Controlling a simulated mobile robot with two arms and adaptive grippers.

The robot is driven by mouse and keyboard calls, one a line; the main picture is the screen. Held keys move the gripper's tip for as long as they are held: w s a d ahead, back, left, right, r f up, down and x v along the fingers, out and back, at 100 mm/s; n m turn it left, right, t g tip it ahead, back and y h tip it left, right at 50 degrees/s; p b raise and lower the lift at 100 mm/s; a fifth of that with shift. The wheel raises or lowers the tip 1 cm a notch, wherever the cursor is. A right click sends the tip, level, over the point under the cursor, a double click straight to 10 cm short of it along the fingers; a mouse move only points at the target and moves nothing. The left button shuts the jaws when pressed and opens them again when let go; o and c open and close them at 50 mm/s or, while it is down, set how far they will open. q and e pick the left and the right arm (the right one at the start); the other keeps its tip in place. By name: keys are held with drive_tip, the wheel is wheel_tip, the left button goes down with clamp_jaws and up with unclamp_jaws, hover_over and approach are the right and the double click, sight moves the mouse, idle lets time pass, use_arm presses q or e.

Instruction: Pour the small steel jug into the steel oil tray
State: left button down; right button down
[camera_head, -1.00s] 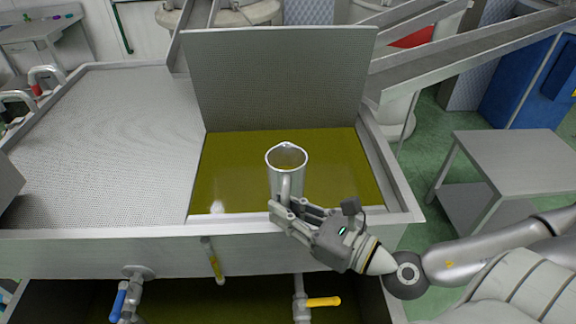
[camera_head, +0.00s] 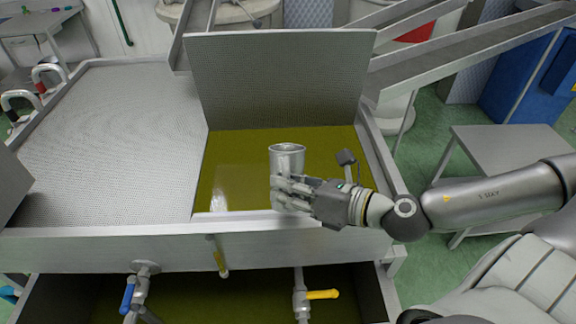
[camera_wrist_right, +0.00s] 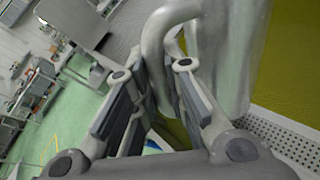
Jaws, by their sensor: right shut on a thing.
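The small steel jug (camera_head: 287,160) is held above the front part of the oil compartment; it also shows close up in the wrist view (camera_wrist_right: 228,60). Its mouth shows as a narrow ellipse, and it seems to lean away from me. I cannot see its contents, and no stream shows. My right gripper (camera_head: 285,192) is shut on the jug, its fingers hiding the lower part. The steel oil tray (camera_head: 240,217) holds greenish-yellow oil under a raised perforated lid (camera_head: 280,80). My left gripper is out of view.
A perforated steel deck (camera_head: 105,140) covers the tray's left side. Valves with a blue handle (camera_head: 128,297) and a yellow handle (camera_head: 322,294) stick out in front. A grey side table (camera_head: 510,150) stands at the right. Sloping steel chutes (camera_head: 470,50) run behind.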

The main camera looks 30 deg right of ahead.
sight(287, 171)
drive_tip(key=shift+w+d+f+m+g+b, duration=0.4)
drive_tip(key=shift+w+d+f+g, duration=0.15)
drive_tip(key=shift+w, duration=0.15)
drive_tip(key=shift+w+d+r+m+g, duration=0.15)
drive_tip(key=shift+w+r+m+g, duration=0.15)
drive_tip(key=shift+r, duration=0.25)
drive_tip(key=shift+w+r, duration=0.1)
drive_tip(key=shift+r, duration=0.3)
drive_tip(key=shift+w+d+m+g+y, duration=0.2)
drive_tip(key=shift+m+g+y, duration=0.1)
drive_tip(key=shift+m+g, duration=0.2)
drive_tip(key=shift+w+r, duration=0.1)
drive_tip(key=shift+r+m+g, duration=0.1)
drive_tip(key=shift+m+g, duration=0.15)
drive_tip(key=shift+m, duration=0.05)
